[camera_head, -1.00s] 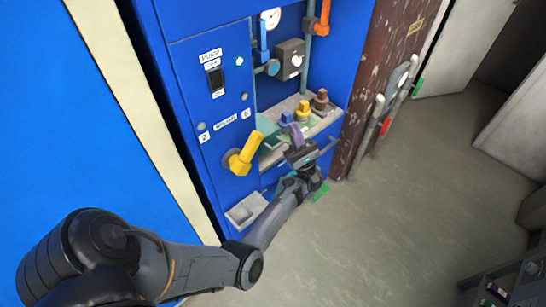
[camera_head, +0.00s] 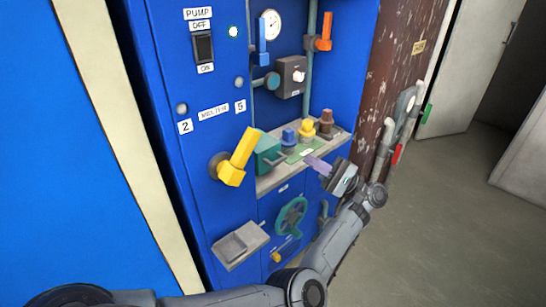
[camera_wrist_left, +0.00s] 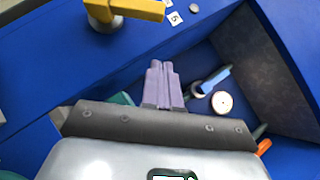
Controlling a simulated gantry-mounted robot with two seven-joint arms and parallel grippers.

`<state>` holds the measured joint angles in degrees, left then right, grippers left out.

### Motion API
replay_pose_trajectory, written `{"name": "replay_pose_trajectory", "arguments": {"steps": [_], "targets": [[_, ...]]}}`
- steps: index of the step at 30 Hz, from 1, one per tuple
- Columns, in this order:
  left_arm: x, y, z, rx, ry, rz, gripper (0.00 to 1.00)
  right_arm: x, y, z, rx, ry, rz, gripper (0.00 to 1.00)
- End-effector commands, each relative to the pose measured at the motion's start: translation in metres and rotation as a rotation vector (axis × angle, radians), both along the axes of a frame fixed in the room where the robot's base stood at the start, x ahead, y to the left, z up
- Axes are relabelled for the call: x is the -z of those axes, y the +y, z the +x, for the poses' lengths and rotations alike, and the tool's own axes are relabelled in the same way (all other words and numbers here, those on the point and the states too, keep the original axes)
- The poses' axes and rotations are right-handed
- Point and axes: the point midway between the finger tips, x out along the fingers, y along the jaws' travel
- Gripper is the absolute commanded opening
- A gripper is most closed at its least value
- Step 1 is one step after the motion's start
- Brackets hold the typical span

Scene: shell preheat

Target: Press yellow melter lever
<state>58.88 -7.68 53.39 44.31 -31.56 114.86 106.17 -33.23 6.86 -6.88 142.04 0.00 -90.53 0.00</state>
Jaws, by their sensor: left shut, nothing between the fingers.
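The yellow melter lever (camera_head: 238,157) sticks out from the blue cabinet front, tilted up to the right. It lies between the labels 2 and 5, under the melter label (camera_head: 213,113). In the left wrist view the lever (camera_wrist_left: 122,9) shows at the top, left of the fingers. My left gripper (camera_head: 313,160) has its purple fingers together and empty. It is in front of the shelf, right of the lever and apart from it. The fingers also show in the left wrist view (camera_wrist_left: 163,84). My right gripper is not in view.
A shelf (camera_head: 270,181) holds a teal block (camera_head: 268,150) and blue, yellow and brown knobbed pieces. Below are a green handwheel (camera_head: 291,217) and a grey tray (camera_head: 240,243). A pump switch (camera_head: 203,47) is above the lever. Open floor lies to the right.

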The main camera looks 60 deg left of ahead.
Motion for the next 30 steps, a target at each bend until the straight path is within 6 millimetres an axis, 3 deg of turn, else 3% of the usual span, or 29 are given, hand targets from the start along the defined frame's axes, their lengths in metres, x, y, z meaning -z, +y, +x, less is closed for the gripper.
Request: {"name": "replay_pose_trajectory", "arguments": {"steps": [3,18,30], "targets": [[0.003,-0.001,0.002,0.003,-0.019,-0.009,0.00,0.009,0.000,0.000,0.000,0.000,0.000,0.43],[0.001,-0.001,0.002,0.003,-0.025,-0.011,0.00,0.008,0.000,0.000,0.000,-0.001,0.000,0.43],[-0.018,0.018,-0.020,0.001,-0.024,-0.008,0.00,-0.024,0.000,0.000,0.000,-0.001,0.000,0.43]]}}
